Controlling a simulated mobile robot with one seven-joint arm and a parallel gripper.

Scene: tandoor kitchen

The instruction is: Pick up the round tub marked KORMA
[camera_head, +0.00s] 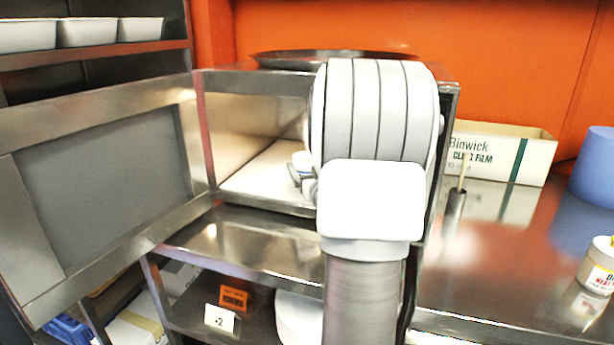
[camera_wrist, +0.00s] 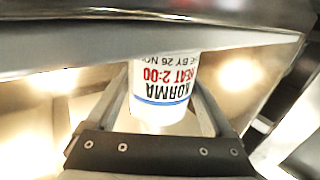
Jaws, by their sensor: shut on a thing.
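The round KORMA tub (camera_wrist: 160,90) is white with a blue band, and its printed label shows upside down in the wrist view. My gripper (camera_wrist: 160,108) is shut on the tub, one finger on each side. In the head view, a small part of the tub (camera_head: 302,160) shows inside the open steel compartment (camera_head: 225,130), at the left edge of my arm. My arm hides most of the tub and gripper there. I cannot tell whether the tub touches the compartment floor.
The compartment's door (camera_head: 100,170) stands open to the left. A dark round pan (camera_head: 335,58) lies on top. On the right counter are a cling film box (camera_head: 500,150), a blue container (camera_head: 595,165) and another labelled tub (camera_head: 598,268). A lower shelf (camera_head: 190,315) holds a small orange box (camera_head: 233,298).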

